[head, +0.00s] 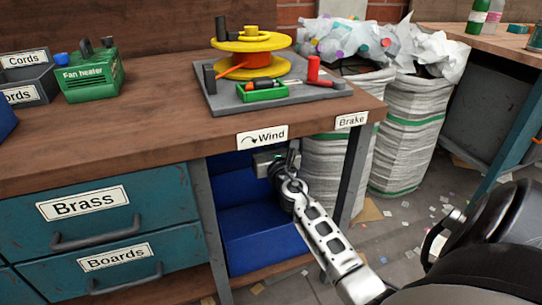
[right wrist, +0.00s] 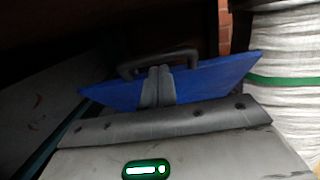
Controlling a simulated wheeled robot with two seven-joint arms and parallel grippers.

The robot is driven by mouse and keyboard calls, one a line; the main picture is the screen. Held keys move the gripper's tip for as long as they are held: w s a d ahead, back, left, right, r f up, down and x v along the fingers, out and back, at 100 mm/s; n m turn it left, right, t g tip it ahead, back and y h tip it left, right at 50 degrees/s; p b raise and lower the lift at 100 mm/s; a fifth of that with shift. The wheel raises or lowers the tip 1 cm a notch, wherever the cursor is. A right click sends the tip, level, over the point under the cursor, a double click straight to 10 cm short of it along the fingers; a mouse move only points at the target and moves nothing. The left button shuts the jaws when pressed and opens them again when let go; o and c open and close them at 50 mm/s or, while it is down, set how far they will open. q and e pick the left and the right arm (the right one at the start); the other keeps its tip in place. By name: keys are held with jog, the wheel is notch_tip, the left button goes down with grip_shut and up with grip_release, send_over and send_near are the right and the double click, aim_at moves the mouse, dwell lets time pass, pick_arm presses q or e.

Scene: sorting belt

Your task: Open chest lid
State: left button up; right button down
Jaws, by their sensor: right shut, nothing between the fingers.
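The blue chest (head: 262,238) stands in the bay under the workbench. A darker blue surface (head: 232,173) shows above its front; I cannot tell for sure whether this is the raised lid. In the right wrist view, a blue panel (right wrist: 212,78) lies tilted, with a dark handle (right wrist: 128,68) at its far side. My right gripper (head: 268,163) is inside the bay, below the bench edge. In the right wrist view, its fingers (right wrist: 158,82) are shut and empty, in front of the panel and close to the handle. Contact is unclear. My left gripper is out of view.
The workbench top (head: 150,120) overhangs the bay, with a bench leg (head: 355,170) on its right. Teal drawers (head: 90,205) stand left of it. White sacks (head: 405,130) stand at the right. The bench holds a tray with a yellow reel (head: 250,42).

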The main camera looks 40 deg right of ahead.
pick_arm(q)
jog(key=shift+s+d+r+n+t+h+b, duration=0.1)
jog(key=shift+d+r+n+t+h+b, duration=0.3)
jog(key=shift+b, duration=0.6)
pick_arm(e)
jog(key=f+v, duration=0.1)
jog(key=v, duration=1.2)
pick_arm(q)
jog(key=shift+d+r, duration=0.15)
pick_arm(e)
jog(key=shift+w+d, duration=0.1)
